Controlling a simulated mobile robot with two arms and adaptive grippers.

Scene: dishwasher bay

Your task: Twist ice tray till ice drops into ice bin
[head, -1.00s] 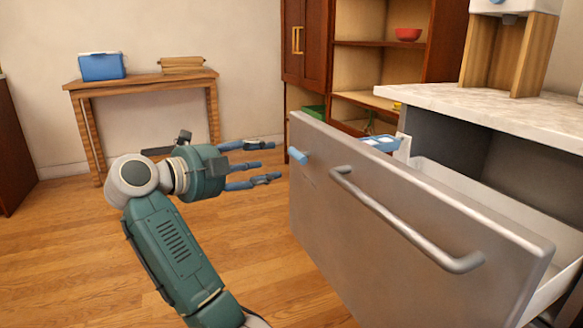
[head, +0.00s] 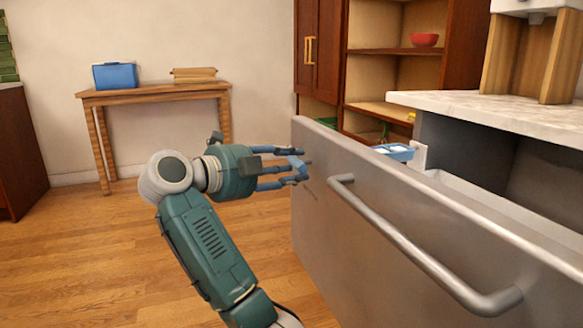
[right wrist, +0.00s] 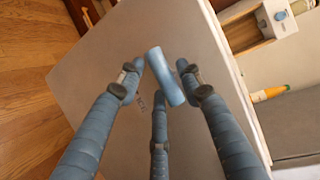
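The blue ice tray (head: 397,153), with pale ice in it, sits behind the top edge of the grey drawer front (head: 345,230) in the head view. A blue knob (head: 297,164) sticks out of the drawer front near its top left corner. My right gripper (head: 304,170) is at the knob with its fingers spread around it. In the right wrist view the knob (right wrist: 168,76) lies between the three open fingertips; I cannot tell whether any finger touches it. The white bin (head: 500,208) inside the drawer is mostly hidden. My left gripper is not in view.
A long bar handle (head: 425,250) crosses the drawer front, right of my gripper. A pale countertop (head: 490,112) overhangs the drawer. A wooden table (head: 150,92) with a blue cooler (head: 115,76) stands at the back left. The floor (head: 110,240) at left is clear.

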